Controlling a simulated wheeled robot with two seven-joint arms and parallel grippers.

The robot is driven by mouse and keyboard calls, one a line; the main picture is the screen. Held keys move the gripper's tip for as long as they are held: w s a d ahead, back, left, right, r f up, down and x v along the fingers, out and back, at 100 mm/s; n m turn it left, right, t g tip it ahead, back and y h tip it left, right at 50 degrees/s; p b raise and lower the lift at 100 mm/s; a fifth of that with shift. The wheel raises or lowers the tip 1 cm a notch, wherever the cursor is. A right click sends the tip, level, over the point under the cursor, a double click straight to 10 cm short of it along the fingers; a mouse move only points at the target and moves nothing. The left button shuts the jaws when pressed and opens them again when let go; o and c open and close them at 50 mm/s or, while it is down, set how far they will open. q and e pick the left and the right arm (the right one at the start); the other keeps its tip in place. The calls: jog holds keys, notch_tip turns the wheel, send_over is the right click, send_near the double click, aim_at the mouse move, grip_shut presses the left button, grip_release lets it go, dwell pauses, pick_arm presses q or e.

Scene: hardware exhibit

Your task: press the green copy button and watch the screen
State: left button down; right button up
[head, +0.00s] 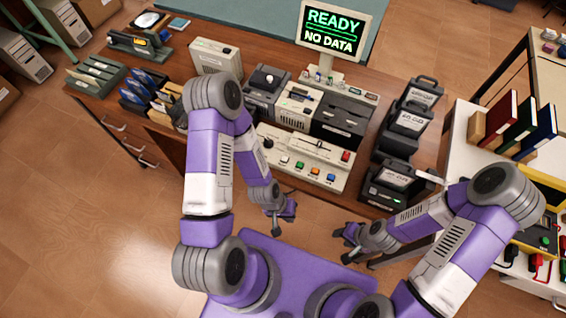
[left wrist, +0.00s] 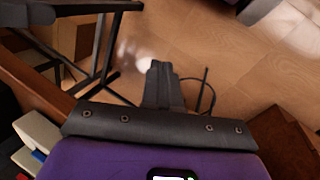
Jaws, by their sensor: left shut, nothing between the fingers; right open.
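The beige control panel (head: 262,140) lies on the desk with a row of coloured buttons. The green button (head: 299,165) sits between a white and an orange one; its label is too small to read. The screen (head: 336,28) behind reads "READY" and "NO DATA" in green and pale letters. My left gripper (head: 278,225) is shut and empty, in front of the panel's near edge and apart from the buttons. In the left wrist view its closed fingers (left wrist: 163,88) show against the floor. My right gripper (head: 347,247) is open and empty, lower right of the panel.
Beige and black devices (head: 298,106) stand behind the panel. Black cases (head: 388,186) stand to its right, and a beige box (head: 215,57) at back left. A white side table (head: 466,148) with books is at right. Floor is clear at lower left.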

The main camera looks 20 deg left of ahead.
pick_arm(q)
notch_tip(320, 180, up, 22)
jog(key=m+t+h+p, duration=0.3)
jog(key=m+t+p, duration=0.15)
jog(key=p, duration=0.65)
send_over(297, 165)
jog(key=shift+f+n+t, duration=0.1)
jog(key=shift+n+t, duration=0.25)
jog(key=shift+t, duration=0.1)
jog(key=shift+b, duration=0.3)
notch_tip(297, 165, down, 8)
jog(key=b, duration=0.7)
jog(key=shift+f+b, duration=0.35)
jog(key=shift+f, duration=0.05)
jog(key=shift+f, duration=0.15)
